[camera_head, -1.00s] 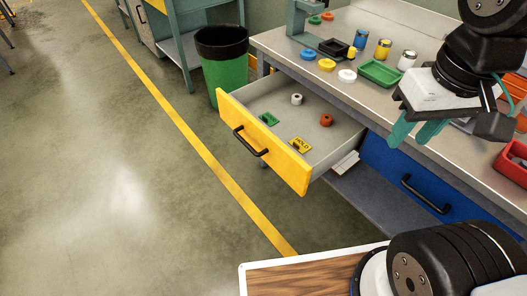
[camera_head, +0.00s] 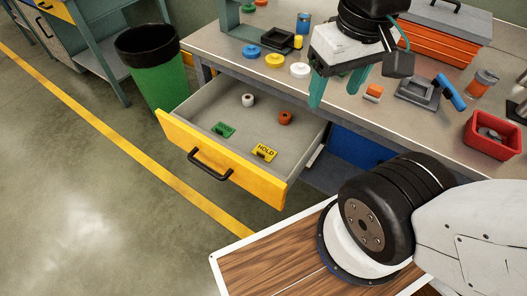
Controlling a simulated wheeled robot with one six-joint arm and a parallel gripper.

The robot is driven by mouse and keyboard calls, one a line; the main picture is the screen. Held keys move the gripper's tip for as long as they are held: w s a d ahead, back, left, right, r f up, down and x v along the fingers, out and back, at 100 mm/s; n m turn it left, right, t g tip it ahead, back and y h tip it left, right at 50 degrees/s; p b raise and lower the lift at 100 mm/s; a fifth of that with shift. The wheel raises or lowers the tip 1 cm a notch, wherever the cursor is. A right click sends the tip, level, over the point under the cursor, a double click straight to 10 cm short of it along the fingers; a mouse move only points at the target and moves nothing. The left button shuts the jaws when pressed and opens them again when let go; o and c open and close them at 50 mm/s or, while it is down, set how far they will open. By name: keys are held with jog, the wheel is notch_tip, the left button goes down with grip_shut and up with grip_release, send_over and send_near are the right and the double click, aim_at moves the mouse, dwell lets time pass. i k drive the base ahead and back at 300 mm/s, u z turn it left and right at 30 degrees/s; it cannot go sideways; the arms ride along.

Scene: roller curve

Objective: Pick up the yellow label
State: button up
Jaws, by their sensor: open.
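The yellow label (camera_head: 264,153), marked HOLD, lies in the open drawer (camera_head: 185,150) with the yellow front, near the front right part of its floor. A green label (camera_head: 223,129) lies to its left, apart from it. My gripper (camera_head: 338,90) has green fingers spread apart and empty. It hangs above the workbench front edge, up and to the right of the drawer, well away from the yellow label.
On the workbench (camera_head: 405,128) are a red bin (camera_head: 492,135), an orange toolbox (camera_head: 440,42) and a vise-like grey tool (camera_head: 418,92). A green bin (camera_head: 158,75) stands left of the drawer.

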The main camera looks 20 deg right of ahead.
aim_at(264, 153)
jog(key=k, duration=0.5)
jog(key=u, duration=0.2)
jog(key=i, duration=0.4)
jog(key=z, duration=1.7)
jog(key=k, duration=0.35)
jog(key=u, duration=1.3)
